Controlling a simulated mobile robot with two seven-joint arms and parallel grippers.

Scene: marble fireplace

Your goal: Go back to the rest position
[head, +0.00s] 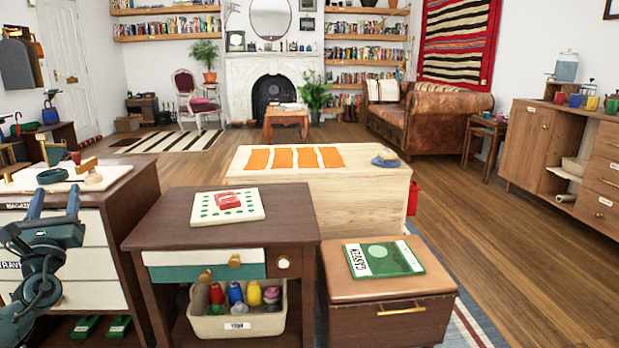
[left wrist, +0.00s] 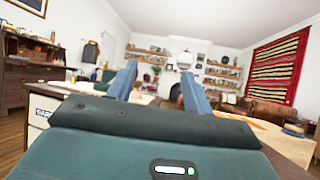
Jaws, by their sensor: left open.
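My left gripper (head: 55,203) is at the left edge of the head view, in front of the dark wooden cabinet (head: 85,230) with cream drawers. Its two blue-grey fingers point up and away and stand apart with nothing between them. In the left wrist view the open fingers (left wrist: 160,88) also show, spread wide and empty, facing the far room. My right gripper does not show in either view.
A brown side table (head: 180,215) with a dotted board (head: 227,207) and red block stands ahead. A brown leather-topped chest (head: 390,290) with a green book stands right of it. A pale wooden chest (head: 350,190) is behind. Open wooden floor (head: 500,220) lies to the right.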

